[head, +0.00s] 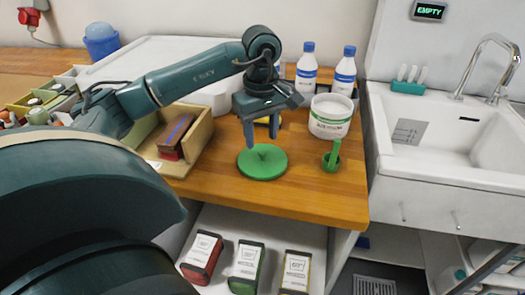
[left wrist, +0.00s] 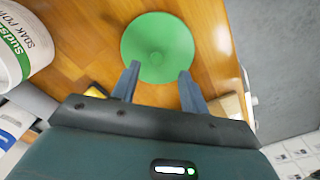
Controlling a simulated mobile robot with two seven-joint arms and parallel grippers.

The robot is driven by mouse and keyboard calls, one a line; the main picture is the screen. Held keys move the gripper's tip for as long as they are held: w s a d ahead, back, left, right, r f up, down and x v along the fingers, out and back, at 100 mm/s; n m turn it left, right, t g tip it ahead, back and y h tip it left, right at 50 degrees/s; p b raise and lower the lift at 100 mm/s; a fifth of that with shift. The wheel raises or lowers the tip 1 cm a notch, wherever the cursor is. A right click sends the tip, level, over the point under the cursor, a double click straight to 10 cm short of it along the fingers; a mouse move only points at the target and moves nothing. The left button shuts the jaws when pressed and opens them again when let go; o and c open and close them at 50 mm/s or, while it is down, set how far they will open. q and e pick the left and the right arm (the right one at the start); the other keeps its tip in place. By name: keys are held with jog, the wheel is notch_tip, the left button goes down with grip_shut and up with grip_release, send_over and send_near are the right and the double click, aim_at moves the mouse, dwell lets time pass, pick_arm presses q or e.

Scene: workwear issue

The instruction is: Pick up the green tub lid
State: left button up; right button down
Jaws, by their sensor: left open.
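The green tub lid (head: 262,163) lies flat on the wooden counter near its front edge, with a small knob at its middle. In the left wrist view the lid (left wrist: 158,38) shows as a green disc just beyond the fingertips. My left gripper (head: 263,142) is open above the lid, fingers pointing down, with nothing between them. Its two fingers (left wrist: 157,72) show apart in the left wrist view. The white soap powder tub (head: 330,117) stands open-topped to the right of the lid. My right gripper is not in view.
A green scoop (head: 333,157) stands right of the lid. Two blue-capped bottles (head: 344,73) stand behind the tub. A wooden box (head: 198,140) holding a dark red-brown block is left. A sink (head: 480,125) is at right. Several packs (head: 246,265) sit on the shelf below.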

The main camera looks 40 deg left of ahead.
aim_at(263, 152)
pick_arm(q)
jog(key=f, duration=0.4)
jog(key=shift+w+f, duration=0.2)
jog(key=shift+f, duration=0.2)
grip_shut()
